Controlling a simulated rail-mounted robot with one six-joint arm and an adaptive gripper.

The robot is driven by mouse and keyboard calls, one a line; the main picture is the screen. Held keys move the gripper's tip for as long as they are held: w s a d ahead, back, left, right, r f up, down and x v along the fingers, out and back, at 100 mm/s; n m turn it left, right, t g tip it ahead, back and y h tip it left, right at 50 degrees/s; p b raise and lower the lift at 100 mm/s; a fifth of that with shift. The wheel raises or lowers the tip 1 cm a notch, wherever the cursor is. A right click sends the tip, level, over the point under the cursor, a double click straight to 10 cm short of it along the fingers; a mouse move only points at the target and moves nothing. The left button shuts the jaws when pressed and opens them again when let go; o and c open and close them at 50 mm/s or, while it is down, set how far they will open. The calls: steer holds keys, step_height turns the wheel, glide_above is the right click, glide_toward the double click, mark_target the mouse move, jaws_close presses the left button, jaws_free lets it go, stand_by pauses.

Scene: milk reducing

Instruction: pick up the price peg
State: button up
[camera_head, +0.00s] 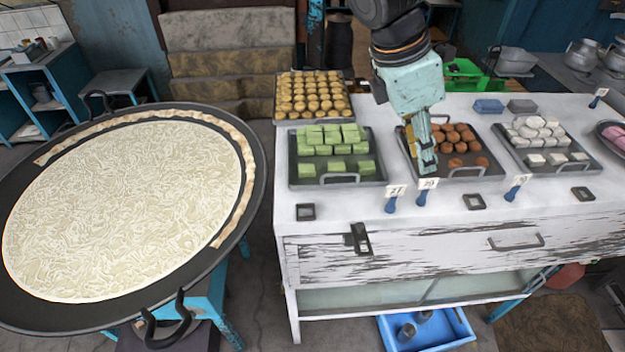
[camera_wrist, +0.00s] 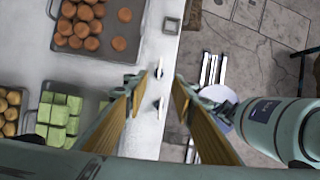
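Several price pegs with blue bodies and small white number cards stand along the front edge of the white counter. One price peg (camera_head: 423,194) is just in front of the tray of brown balls, and another price peg (camera_head: 392,200) is to its left. A third price peg (camera_head: 514,190) is farther right. My gripper (camera_head: 427,160) points down above the front of the brown-ball tray, behind the two left pegs. In the wrist view, my gripper (camera_wrist: 157,82) has its fingers spread with nothing between them; two small pegs (camera_wrist: 159,71) (camera_wrist: 156,104) show below, beyond the fingertips.
Trays of green blocks (camera_head: 334,168), brown balls (camera_head: 461,148) and white pieces (camera_head: 550,150) sit on the white counter (camera_head: 350,205). Small dark square frames (camera_head: 305,211) lie along its front. A large black pan (camera_head: 255,200) stands left.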

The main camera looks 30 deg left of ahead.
mark_target(426, 179)
steer(key=shift+x, duration=3.05)
steer(key=shift+x, duration=2.6)
steer(key=shift+w, duration=0.1)
steer(key=shift+r, duration=0.1)
steer(key=shift+c, duration=0.2)
jaws_close()
